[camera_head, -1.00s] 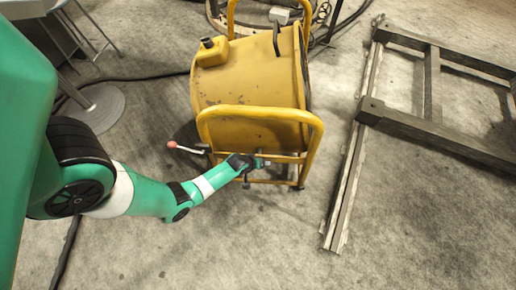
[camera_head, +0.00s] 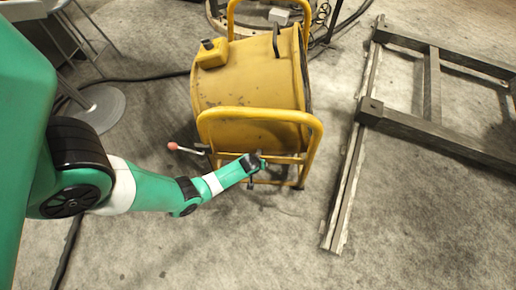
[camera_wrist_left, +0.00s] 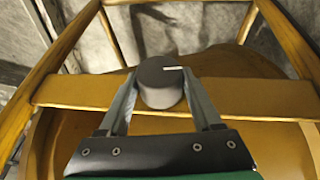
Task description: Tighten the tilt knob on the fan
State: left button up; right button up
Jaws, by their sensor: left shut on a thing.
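The yellow drum fan (camera_head: 245,85) stands on the concrete floor in its tubular frame, at the centre of the head view. The tilt knob (camera_wrist_left: 160,88) is a dark grey round knob with a white mark on its face. It sits at the yellow crossbar (camera_wrist_left: 255,98) of the fan's frame. My left gripper (camera_head: 262,163) is at the near lower side of the fan. In the left wrist view its two fingers lie on both sides of the knob, shut on it. In the head view the gripper hides the knob. My right gripper is not in view.
A lever with a red ball end (camera_head: 173,146) sticks out left of the fan frame. A dark metal frame (camera_head: 430,125) lies on the right. A stool base (camera_head: 100,108) and a dark cable (camera_head: 140,77) are at left. The floor in front is clear.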

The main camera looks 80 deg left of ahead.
pick_arm(q)
jog(key=shift+g, duration=0.4)
jog(key=shift+r+g+p, duration=0.1)
jog(key=shift+g+p, duration=0.2)
jog(key=shift+p, duration=0.15)
jog(key=shift+w+m+g+y+p, duration=0.2)
jog(key=shift+m+g+y+p, duration=0.1)
jog(key=shift+g+y+p, duration=0.15)
jog(key=shift+f+g, duration=0.25)
jog(key=shift+g, duration=0.3)
jog(key=shift+g+y+b, duration=0.25)
jog(key=shift+g+b, duration=0.05)
jog(key=shift+b, duration=0.3)
jog(key=shift+r+g, duration=0.2)
jog(key=shift+g, duration=0.1)
jog(key=o, duration=1.3)
